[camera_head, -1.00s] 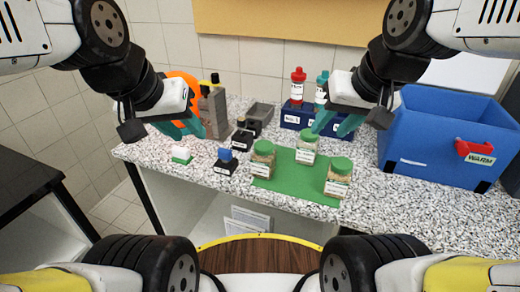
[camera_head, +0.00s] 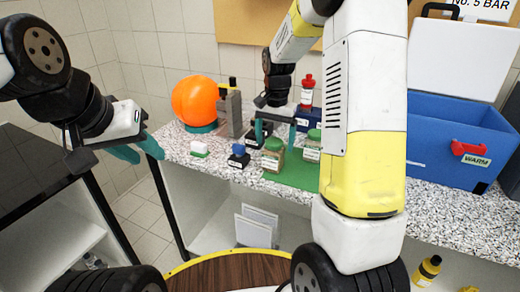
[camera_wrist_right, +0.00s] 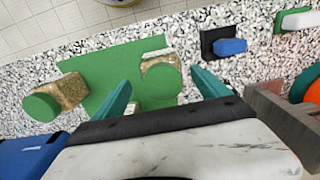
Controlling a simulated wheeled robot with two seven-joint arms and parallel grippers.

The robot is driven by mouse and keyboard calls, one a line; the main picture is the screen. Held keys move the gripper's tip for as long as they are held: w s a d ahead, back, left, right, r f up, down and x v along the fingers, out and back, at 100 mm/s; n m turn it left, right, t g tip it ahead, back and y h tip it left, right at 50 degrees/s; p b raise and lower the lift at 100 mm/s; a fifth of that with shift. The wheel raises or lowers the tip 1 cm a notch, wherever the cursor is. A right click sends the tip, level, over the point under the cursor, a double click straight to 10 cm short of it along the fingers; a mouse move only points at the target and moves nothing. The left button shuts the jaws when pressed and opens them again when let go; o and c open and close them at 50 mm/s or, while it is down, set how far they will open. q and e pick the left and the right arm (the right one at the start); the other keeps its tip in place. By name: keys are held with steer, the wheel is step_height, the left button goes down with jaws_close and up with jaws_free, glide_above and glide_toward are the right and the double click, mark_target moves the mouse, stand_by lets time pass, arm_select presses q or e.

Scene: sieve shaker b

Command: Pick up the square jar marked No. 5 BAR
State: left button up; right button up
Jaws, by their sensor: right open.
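Square glass jars with green lids and brown contents stand on a green mat (camera_head: 290,176). The jars' labels are too small to read. My right gripper (camera_head: 275,133) is open above the left jar. My left gripper (camera_head: 138,150) is open and empty, off the counter's left end.
An orange ball (camera_head: 195,100) and a grey block (camera_head: 230,115) are behind. A blue box (camera_head: 455,150) stands right. A sign (camera_head: 478,6) reads No. 5 BAR.

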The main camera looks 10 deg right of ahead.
mark_target(273, 160)
steer(key=shift+w+f, duration=0.15)
steer(key=shift+f, duration=0.2)
step_height(273, 160, down, 8)
steer(key=shift+w+r, duration=0.15)
steer(key=shift+r, duration=0.05)
jaws_close()
